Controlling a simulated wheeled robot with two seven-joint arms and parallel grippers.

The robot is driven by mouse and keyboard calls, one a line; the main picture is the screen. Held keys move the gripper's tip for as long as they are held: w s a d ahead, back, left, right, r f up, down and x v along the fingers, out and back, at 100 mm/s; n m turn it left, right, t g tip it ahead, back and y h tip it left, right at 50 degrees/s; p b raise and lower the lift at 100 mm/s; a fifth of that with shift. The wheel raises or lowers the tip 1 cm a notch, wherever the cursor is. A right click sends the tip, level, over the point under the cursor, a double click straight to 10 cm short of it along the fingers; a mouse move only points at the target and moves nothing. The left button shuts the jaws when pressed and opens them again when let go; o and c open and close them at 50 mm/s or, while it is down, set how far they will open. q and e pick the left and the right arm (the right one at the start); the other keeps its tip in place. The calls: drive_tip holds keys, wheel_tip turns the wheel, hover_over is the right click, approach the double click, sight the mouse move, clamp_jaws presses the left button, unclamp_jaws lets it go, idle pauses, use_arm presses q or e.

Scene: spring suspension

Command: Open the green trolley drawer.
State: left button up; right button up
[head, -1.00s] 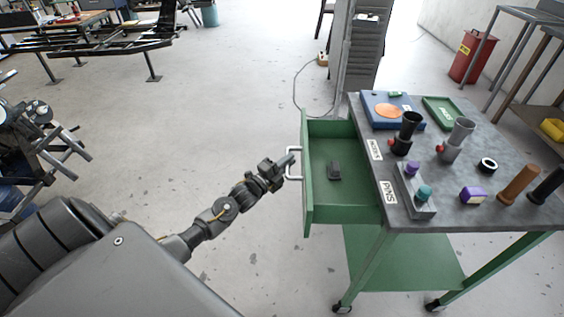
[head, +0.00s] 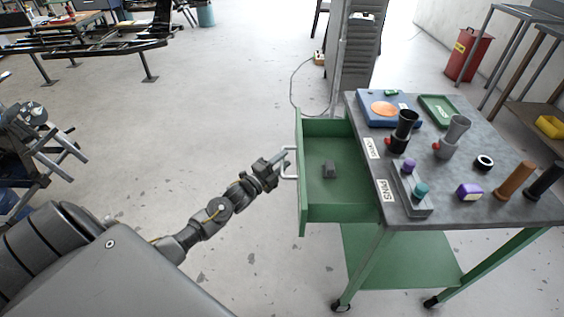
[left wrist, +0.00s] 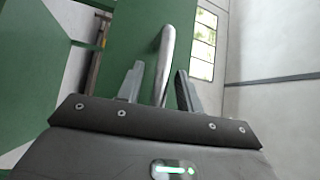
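The green trolley (head: 400,262) stands at the right with its green drawer (head: 342,213) pulled well out to the left. The pale metal drawer handle (head: 289,162) is on the drawer front. My left gripper (head: 283,157) is at the handle. In the left wrist view, its two fingers (left wrist: 160,88) are apart, with the handle (left wrist: 166,55) between them and visible gaps at both sides. My right gripper is in neither view.
The grey trolley top (head: 450,190) carries a blue box (head: 370,118), a green tray (head: 438,108), cylinders and a grey block with coloured pegs (head: 412,190). A grey cabinet (head: 355,50) with a cable stands behind. The floor left of the drawer is clear.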

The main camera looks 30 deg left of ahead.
use_arm(q)
drive_tip(key=shift+s+a+f, duration=0.1)
drive_tip(key=shift+s, duration=0.3)
drive_tip(key=v, duration=1)
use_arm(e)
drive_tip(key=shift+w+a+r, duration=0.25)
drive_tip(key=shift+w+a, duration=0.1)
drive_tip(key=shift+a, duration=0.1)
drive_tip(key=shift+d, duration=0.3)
